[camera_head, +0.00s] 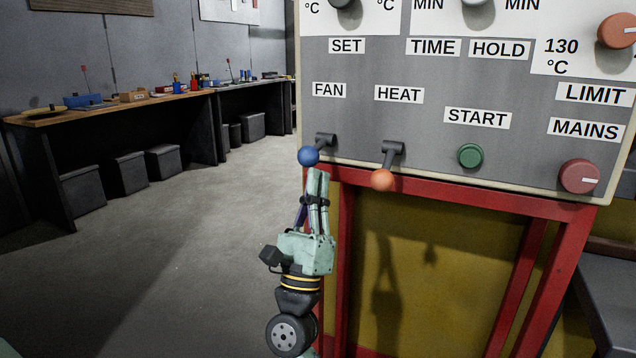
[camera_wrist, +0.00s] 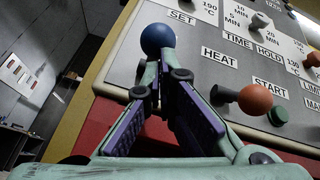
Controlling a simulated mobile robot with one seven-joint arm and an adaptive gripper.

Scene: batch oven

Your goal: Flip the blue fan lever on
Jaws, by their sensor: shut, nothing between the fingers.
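The blue fan lever (camera_head: 309,156) juts from the grey panel under the FAN label, its round blue knob hanging at the end of a short dark stem and angled down. My gripper (camera_head: 318,174) is shut and empty, pointing up, with its fingertips just below and beside the blue knob. In the wrist view the blue knob (camera_wrist: 157,38) sits right above the closed fingertips (camera_wrist: 157,65). I cannot tell whether they touch. The knob hides part of the lever's stem in the wrist view.
The orange heat lever (camera_head: 382,179) hangs down close on the right. The green start button (camera_head: 470,155) and red mains knob (camera_head: 579,176) are further right. A red frame (camera_head: 450,196) runs below the panel. Open floor lies to the left, before a workbench (camera_head: 130,108).

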